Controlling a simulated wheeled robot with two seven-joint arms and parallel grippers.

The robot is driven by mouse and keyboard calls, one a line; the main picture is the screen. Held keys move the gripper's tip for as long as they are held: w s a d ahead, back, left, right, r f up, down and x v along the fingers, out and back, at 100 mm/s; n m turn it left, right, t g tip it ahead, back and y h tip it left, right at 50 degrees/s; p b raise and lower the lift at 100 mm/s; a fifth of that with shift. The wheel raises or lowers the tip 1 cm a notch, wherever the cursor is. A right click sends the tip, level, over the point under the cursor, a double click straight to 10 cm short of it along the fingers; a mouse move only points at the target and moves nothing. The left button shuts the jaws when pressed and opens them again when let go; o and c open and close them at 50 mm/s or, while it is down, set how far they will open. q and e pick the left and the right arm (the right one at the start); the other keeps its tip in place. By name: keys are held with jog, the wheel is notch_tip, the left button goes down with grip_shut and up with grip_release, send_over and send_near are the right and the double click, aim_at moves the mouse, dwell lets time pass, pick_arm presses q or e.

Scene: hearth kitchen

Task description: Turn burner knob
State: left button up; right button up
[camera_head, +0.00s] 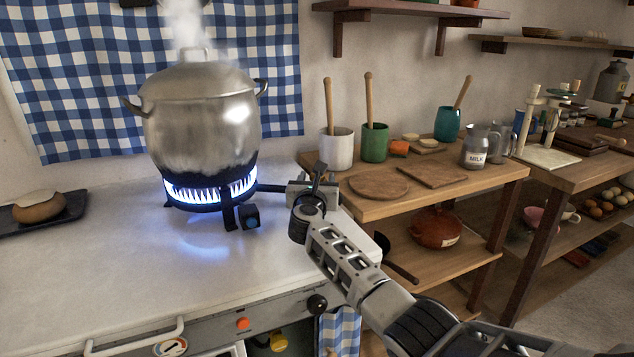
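A portable burner (212,195) stands on the white counter, its ring of blue flames lit. A large steel pot (200,120) sits on it, steaming from the lid. A small dark knob-like block (249,216) is at the burner's front right. A dark pipe runs right from the burner toward a grey metal block (298,188). My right arm comes in from the lower right. Its gripper (318,178) is beside this block, to the right of the burner; the wrist partly hides the area, and finger opening is unclear. My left gripper is out of view.
A black knob (317,303), an orange button (243,323) and a white handle (135,340) are on the stove front. A bread roll (38,207) lies on a dark tray at left. A wooden table (440,190) with cups and boards stands right. The front counter is clear.

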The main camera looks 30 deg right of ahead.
jog(key=shift+w+d, duration=0.25)
jog(key=shift+w, duration=0.05)
jog(key=c, duration=1)
jog(key=shift+o, duration=0.2)
